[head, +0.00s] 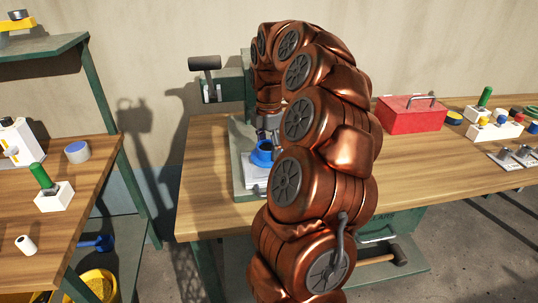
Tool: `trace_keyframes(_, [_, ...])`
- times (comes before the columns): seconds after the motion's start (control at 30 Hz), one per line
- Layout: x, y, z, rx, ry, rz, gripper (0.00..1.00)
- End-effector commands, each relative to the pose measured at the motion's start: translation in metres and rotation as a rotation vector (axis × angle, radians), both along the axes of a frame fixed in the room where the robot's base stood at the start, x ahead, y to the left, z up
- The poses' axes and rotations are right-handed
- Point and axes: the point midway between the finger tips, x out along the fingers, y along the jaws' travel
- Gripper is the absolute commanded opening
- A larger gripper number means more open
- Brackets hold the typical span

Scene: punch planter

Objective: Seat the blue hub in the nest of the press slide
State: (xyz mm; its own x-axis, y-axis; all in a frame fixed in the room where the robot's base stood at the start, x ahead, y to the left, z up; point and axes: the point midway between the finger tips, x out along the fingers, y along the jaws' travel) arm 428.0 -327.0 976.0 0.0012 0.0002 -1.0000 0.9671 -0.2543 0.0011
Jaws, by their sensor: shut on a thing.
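The blue hub (262,155) is in the head view, left of my copper-coloured arm. My gripper (267,136) points down and is shut on the hub; its fingers are small and partly hidden by my arm. The hub is over or on the pale press slide (256,172), at the foot of the green press (237,140). The nest is hidden, and I cannot tell whether the hub touches the slide or sits in it. The press lever with its dark handle (204,63) sticks out at the upper left.
The wooden bench (205,190) is clear left of the press. A red toolbox (411,114) and white holders with coloured parts (494,131) stand at its right. Another wooden table (85,175) at the left bears a green-handled tool (41,176) in a white block. My arm blocks the middle.

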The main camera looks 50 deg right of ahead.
Motion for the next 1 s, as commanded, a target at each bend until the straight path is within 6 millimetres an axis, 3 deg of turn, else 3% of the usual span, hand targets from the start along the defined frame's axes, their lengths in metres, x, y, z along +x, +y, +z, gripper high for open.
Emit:
trace_keyframes(0.3, [-0.001, 0.0, -0.029, 0.0, 0.001, -0.001, 0.0])
trace_keyframes(0.77, [0.0, 0.0, -0.034, -0.001, -0.001, -0.001, 0.0])
trace_keyframes(0.8, [0.0, 0.0, -0.034, -0.001, -0.001, -0.001, 0.7])
trace_keyframes(1.0, [0.0, 0.0, -0.034, 0.0, 0.0, -0.001, 0.91])
